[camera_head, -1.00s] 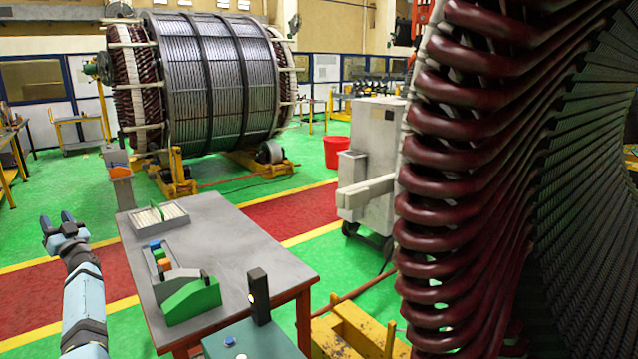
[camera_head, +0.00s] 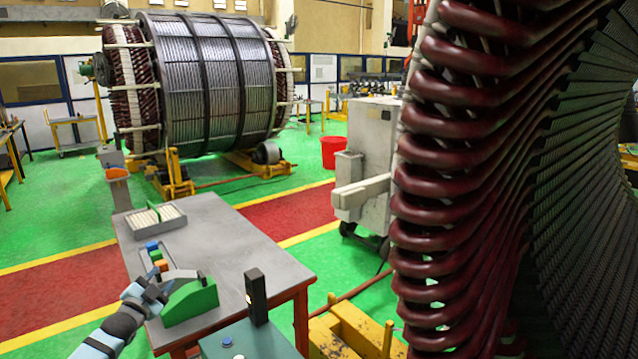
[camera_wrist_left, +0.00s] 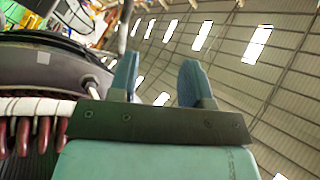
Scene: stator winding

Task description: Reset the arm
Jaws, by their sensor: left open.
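My left gripper (camera_head: 150,291) is over the left edge of the grey worktable (camera_head: 236,240), just left of a green curved holder (camera_head: 190,301). I cannot tell whether it touches anything there. In the left wrist view the two blue fingers of my left gripper (camera_wrist_left: 160,78) stand apart with nothing between them, and the roof lies behind them. My right gripper is not in view.
A white-slotted tray (camera_head: 156,217) and a narrow bin of coloured blocks (camera_head: 156,258) lie on the table. A large stator with dark red coils (camera_head: 450,180) fills the right side.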

